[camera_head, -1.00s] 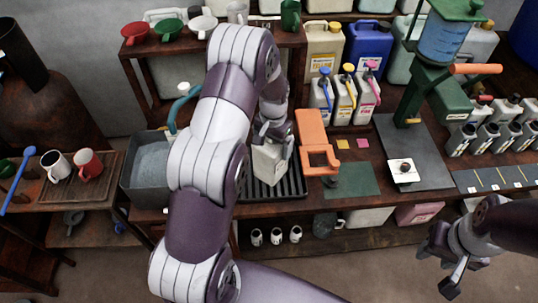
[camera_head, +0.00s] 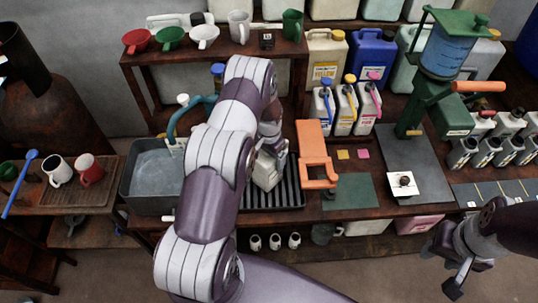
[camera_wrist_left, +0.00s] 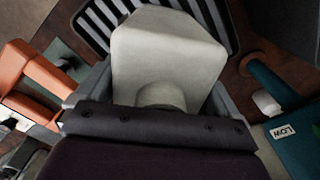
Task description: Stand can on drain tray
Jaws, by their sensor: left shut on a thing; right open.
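A cream-white can (camera_head: 267,172) is in my left gripper (camera_head: 272,152), over the left part of the black ribbed drain tray (camera_head: 291,185). The gripper is shut on it. In the left wrist view the can (camera_wrist_left: 168,55) fills the middle between the fingers, with its narrower neck toward the palm. The tray's slats (camera_wrist_left: 98,22) show behind it. Whether the can's base touches the tray cannot be told. My arm hides the tray's left part in the head view. My right gripper (camera_head: 444,268) is open and empty at the lower right, away from the bench.
A grey sink (camera_head: 155,178) with a teal tap (camera_head: 183,113) is left of the tray. An orange bracket-like thing (camera_head: 315,155) stands close to its right. Several jugs with coloured pumps (camera_head: 345,105) stand behind. A green mat (camera_head: 350,191) lies further right.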

